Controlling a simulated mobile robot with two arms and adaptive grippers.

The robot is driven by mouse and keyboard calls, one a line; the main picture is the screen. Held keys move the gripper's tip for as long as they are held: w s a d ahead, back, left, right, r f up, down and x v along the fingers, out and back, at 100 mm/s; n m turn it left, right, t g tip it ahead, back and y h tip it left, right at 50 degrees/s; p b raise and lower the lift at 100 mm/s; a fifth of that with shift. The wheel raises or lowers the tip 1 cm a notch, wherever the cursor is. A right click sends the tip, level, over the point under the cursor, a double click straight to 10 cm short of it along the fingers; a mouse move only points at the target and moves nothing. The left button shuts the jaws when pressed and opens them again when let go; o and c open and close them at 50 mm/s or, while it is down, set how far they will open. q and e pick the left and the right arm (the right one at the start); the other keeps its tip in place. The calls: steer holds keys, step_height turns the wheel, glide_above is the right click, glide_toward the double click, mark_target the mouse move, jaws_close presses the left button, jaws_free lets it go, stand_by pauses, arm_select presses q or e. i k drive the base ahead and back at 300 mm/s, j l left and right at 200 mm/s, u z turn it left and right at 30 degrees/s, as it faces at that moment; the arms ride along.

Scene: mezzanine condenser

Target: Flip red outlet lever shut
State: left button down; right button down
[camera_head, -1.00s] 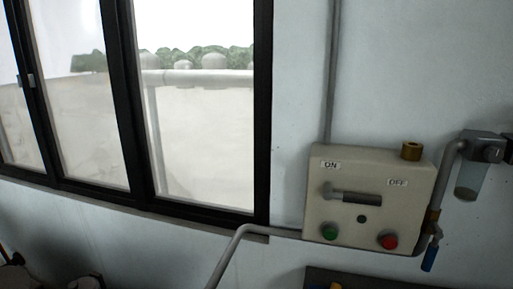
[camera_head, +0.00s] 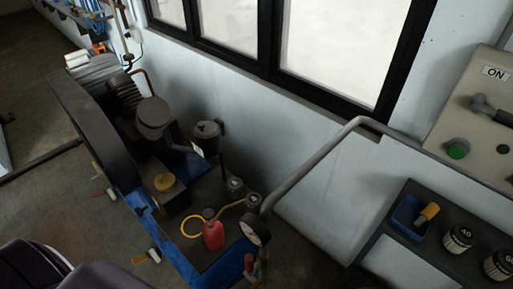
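A blue air compressor (camera_head: 180,242) stands below the window at the picture's middle left, with a dark motor (camera_head: 153,115) on top. A small red handle (camera_head: 249,263) shows upright beside a round pressure gauge (camera_head: 254,230) at the compressor's near right end. A small lever with a red part (camera_head: 110,193) and a yellow-and-white one (camera_head: 153,255) stick out on the compressor's left side. I cannot tell for certain which is the red outlet lever, nor how it is set. Neither of my grippers is in view.
Floor (camera_head: 50,190) is open at left.

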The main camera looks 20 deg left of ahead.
mark_target(251, 268)
steer(key=k+l+u, duration=0.1)
steer(key=u, duration=0.3)
steer(key=k+u, duration=0.2)
steer(key=u, duration=0.2)
